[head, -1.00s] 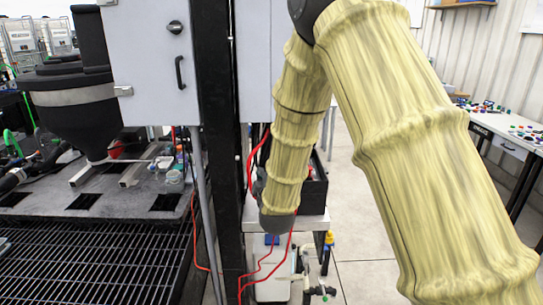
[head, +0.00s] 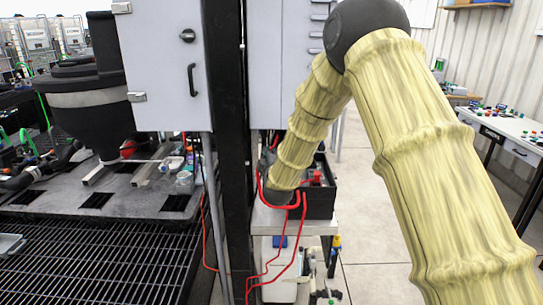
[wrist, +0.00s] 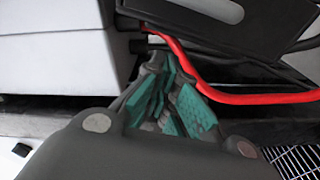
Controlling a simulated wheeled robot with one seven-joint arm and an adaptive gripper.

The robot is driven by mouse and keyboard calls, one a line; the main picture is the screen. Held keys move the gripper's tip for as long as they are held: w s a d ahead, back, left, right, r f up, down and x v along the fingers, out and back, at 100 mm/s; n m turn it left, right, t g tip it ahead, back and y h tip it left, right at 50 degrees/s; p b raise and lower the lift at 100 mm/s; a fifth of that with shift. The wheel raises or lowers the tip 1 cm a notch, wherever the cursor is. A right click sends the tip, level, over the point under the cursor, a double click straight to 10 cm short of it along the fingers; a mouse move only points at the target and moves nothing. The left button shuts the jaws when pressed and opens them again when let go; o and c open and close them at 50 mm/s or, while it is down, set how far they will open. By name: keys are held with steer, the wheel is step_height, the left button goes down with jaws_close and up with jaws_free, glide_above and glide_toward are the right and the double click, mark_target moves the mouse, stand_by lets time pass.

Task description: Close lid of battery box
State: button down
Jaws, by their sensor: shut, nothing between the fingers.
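The black battery box (head: 320,205) stands on a small light stand right of the black post in the head view. Its top looks open, with something red inside; my arm covers its left part. In the wrist view, a dark panel with a grey oval (wrist: 215,10) fills the upper right. I cannot tell whether this is the lid or the box wall. My gripper (wrist: 168,85) is shut and empty, its teal pads close together. Its tips are just below the dark panel, beside a red cable (wrist: 220,95). In the head view my arm hides the fingers.
Red cables (head: 300,240) hang in front of the stand. The black post (head: 232,150) and grey cabinets (head: 165,65) stand close on the left. A white block (wrist: 60,60) is left of the gripper. Floor at the right (head: 365,220) is clear.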

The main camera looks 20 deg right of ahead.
steer(key=shift+s+d+f+p, duration=0.2)
steer(key=shift+s+d+p, duration=0.1)
steer(key=shift+d, duration=0.25)
steer(key=shift+s+d+f+p, duration=0.25)
steer(key=shift+s+d, duration=0.1)
steer(key=shift+d, duration=0.25)
steer(key=shift+s+d+f+p, duration=0.15)
steer(key=shift+s+d+p, duration=0.15)
steer(key=shift+d, duration=0.25)
steer(key=shift+b, duration=0.3)
